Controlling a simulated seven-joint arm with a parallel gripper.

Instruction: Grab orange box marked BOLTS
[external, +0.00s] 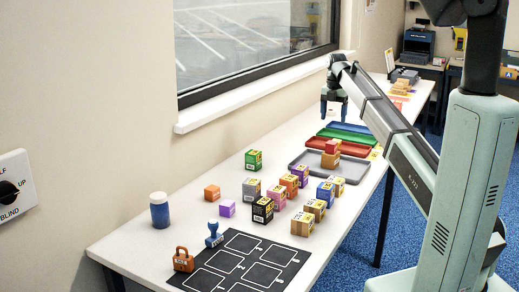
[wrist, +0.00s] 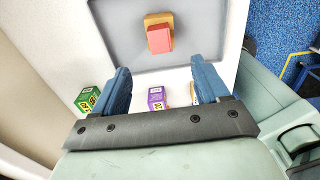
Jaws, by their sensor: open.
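Several small printed boxes stand on the white table; their lettering is too small to read, so I cannot tell which one says BOLTS. An orange box (external: 289,186) with a printed label stands among them. My gripper (external: 334,106) is raised above the table, toward the far end, open and empty. In the wrist view the two blue fingers of my gripper (wrist: 160,68) are apart. A pinkish-red block (wrist: 160,41) on an orange-tan block (wrist: 158,18) shows beyond them on the grey tray (wrist: 112,22).
A purple box (wrist: 156,98) and a green box (wrist: 88,100) show near the fingers. Red (external: 324,146), green and blue trays lie behind the grey one. A black marked mat (external: 243,262), blue stamp (external: 213,236), orange padlock-shaped object (external: 183,261) and blue bottle (external: 159,211) are in front.

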